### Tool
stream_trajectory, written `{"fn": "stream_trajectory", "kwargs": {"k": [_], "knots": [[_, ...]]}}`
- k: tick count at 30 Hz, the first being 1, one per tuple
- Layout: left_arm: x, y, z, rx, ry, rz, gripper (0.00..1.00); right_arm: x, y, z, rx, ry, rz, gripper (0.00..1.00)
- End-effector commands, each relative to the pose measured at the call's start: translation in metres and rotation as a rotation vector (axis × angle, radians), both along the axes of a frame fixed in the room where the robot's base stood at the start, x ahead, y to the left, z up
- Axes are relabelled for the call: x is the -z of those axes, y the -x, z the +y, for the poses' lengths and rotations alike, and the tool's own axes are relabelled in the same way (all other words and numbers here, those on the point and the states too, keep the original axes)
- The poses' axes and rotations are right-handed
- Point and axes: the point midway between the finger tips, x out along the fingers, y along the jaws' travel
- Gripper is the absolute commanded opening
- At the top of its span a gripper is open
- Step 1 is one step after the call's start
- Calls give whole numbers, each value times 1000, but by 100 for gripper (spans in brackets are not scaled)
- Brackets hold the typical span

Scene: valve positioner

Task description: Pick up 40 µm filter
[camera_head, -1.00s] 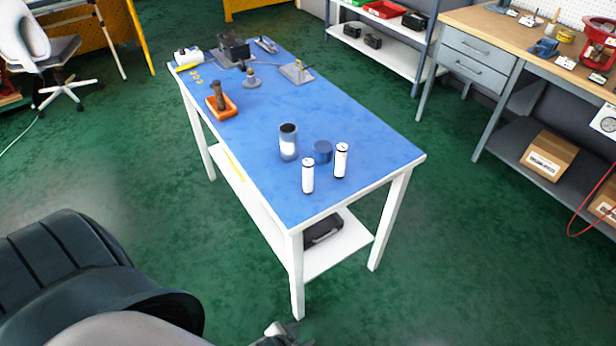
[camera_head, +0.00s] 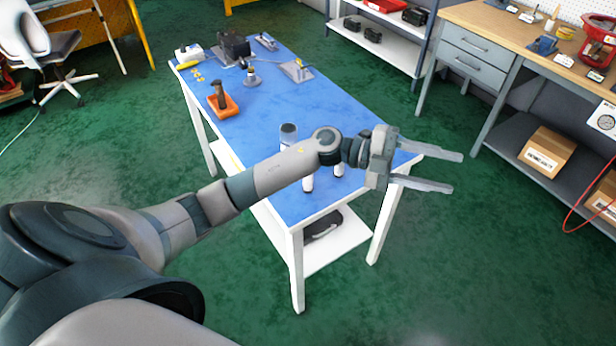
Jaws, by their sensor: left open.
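Two white cylinders stand upright near the front end of the blue-topped table (camera_head: 262,189), and I cannot read which one is the 40 µm filter. My left arm covers most of both. The lower part of the left white cylinder (camera_head: 308,184) and of the right white cylinder (camera_head: 339,170) shows below the arm. My left gripper (camera_head: 456,173) is open and empty, with its fingers pointing right, past the table's right corner. It is apart from both cylinders. My right gripper is not in view.
A grey cup-like housing (camera_head: 288,130) stands just behind my left arm. An orange tray (camera_head: 222,106) and several tools lie toward the far end. A workbench (camera_head: 476,62) stands at the right. The middle of the blue top is clear.

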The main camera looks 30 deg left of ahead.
Motion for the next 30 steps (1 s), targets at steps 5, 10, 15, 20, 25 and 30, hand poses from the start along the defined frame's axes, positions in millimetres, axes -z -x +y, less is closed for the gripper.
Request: {"fn": "stream_trajectory", "kwargs": {"k": [5, 10, 15, 20, 25, 30], "knots": [[4, 22, 27, 239, -414, -89, 46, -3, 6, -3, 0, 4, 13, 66], [14, 20, 105, 329, -872, -60, 46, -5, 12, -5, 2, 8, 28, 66], [-2, 11, 206, 279, -1283, 48, 46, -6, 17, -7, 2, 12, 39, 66], [-28, 9, 274, 189, -1523, 156, 46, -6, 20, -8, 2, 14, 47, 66], [-43, 11, 304, 138, -1622, 214, 46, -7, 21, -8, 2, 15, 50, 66], [-44, 12, 307, 135, -1630, 220, 46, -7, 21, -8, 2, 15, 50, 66]]}}
